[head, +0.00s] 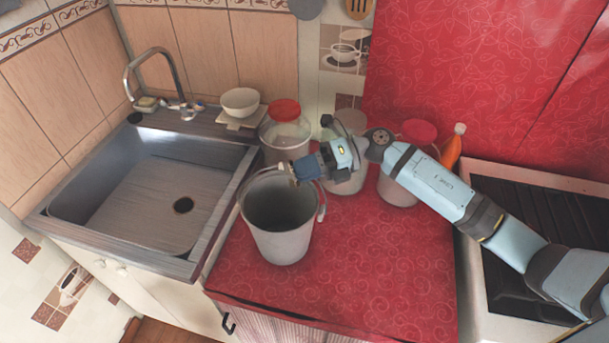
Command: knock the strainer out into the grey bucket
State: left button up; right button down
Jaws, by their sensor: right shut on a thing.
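The grey bucket (281,245) stands upright on the red counter, right of the sink, its dark inside partly in view. My right gripper (293,172) reaches in from the right and is at the bucket's back rim, above or just behind it; I cannot tell which. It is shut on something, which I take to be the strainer. Only a small pale bit shows at the fingertips, and no strainer bowl can be made out. My left gripper is out of view.
A jar with a red lid (286,130) stands behind the bucket. Another red-lidded jar (398,190) and an orange bottle (452,150) are beside my right arm. The metal sink (150,205) is at left, with a white bowl (240,101) behind. The counter's front right (390,265) is clear.

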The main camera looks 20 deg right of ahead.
dwell(0.4)
jog(key=shift+r+p, duration=0.6)
jog(key=shift+r, duration=0.25)
jog(key=shift+f, duration=0.1)
jog(key=shift+f+b, duration=0.65)
jog(key=shift+f, duration=0.15)
jog(key=shift+r, duration=0.15)
jog(key=shift+r+p, duration=0.5)
jog(key=shift+r, duration=0.15)
jog(key=shift+f, duration=0.1)
